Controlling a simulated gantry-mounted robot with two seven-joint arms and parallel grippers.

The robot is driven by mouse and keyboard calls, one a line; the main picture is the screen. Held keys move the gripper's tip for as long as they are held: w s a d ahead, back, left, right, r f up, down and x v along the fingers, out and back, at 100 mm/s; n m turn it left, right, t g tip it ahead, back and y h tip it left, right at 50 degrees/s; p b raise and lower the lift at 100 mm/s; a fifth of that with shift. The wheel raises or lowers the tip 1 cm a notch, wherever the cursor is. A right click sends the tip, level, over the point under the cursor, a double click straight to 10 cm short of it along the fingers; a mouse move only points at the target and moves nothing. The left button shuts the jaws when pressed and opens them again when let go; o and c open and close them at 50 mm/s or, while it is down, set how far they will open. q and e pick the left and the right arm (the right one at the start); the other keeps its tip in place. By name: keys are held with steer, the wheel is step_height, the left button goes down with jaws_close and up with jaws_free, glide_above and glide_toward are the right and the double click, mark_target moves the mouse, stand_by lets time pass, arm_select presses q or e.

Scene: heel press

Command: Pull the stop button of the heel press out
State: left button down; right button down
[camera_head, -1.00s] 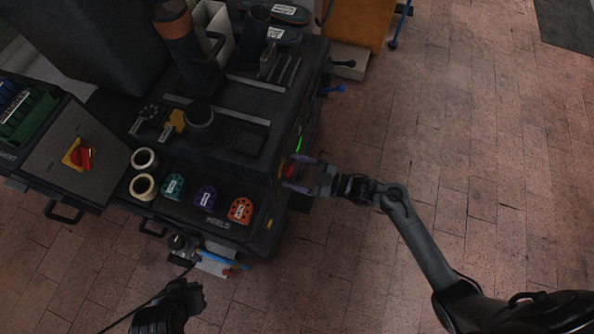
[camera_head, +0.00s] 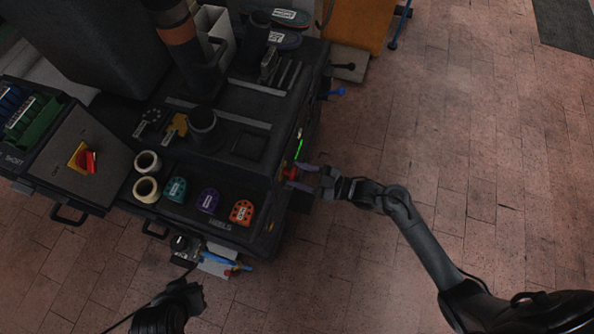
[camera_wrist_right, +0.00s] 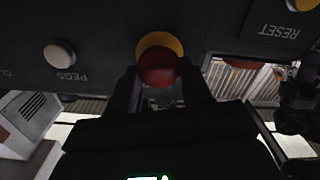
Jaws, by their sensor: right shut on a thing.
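The heel press (camera_head: 240,95) is a dark machine at the upper left of the head view. Its red stop button (camera_head: 290,173) sits on the side facing right. In the right wrist view the red button (camera_wrist_right: 158,68) stands in front of a yellow disc (camera_wrist_right: 160,43) on a dark panel. My right gripper (camera_head: 296,174) reaches in from the right and is shut on the stop button, one finger on each side of it. My left gripper (camera_head: 184,266) is at the bottom left, by a small fitting, away from the button; its fingers are not clear.
A white button marked PEGS (camera_wrist_right: 60,54) and a yellow one marked RESET (camera_wrist_right: 303,4) flank the stop button. Coloured heels, such as the orange one (camera_head: 241,212), lie on the front shelf. A red and yellow rotary switch (camera_head: 84,158) is at left. The floor at right is clear.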

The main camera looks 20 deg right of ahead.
steer(key=c, duration=0.7)
jaws_free()
steer(key=shift+s+d, duration=0.1)
steer(key=shift+c, duration=0.2)
steer(key=shift+o, duration=1.3)
steer(key=shift+s+d, duration=0.1)
steer(key=p+v, duration=0.3)
steer(key=v, duration=0.7)
steer(key=shift+s+d, duration=0.25)
steer(key=shift+d, duration=0.05)
